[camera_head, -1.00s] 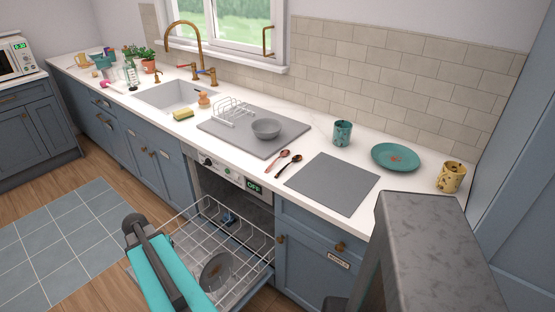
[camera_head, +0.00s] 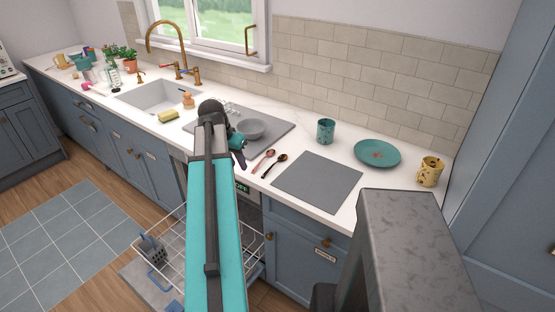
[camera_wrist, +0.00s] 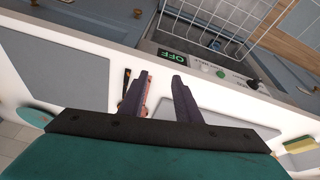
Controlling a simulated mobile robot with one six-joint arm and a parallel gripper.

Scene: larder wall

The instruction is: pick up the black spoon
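The black spoon (camera_head: 275,164) lies on the white worktop, to the right of a reddish spoon (camera_head: 263,161) and left of the grey mat. My gripper (camera_head: 240,158) is above the worktop's front part, just left of both spoons in the head view. In the wrist view my gripper (camera_wrist: 161,80) has its two dark fingers apart with nothing held. The black spoon's handle (camera_wrist: 127,78) shows just outside the left finger there. The reddish spoon (camera_wrist: 148,92) shows partly between the fingers, beside the left one. The black spoon's bowl is hidden in the wrist view.
A grey mat (camera_head: 318,181), teal mug (camera_head: 326,131), teal plate (camera_head: 377,153) and yellow mug (camera_head: 430,171) are to the right. A grey bowl (camera_head: 250,129) sits on a grey board (camera_head: 277,143) behind. The open dishwasher rack (camera_head: 172,252) juts out below the worktop.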

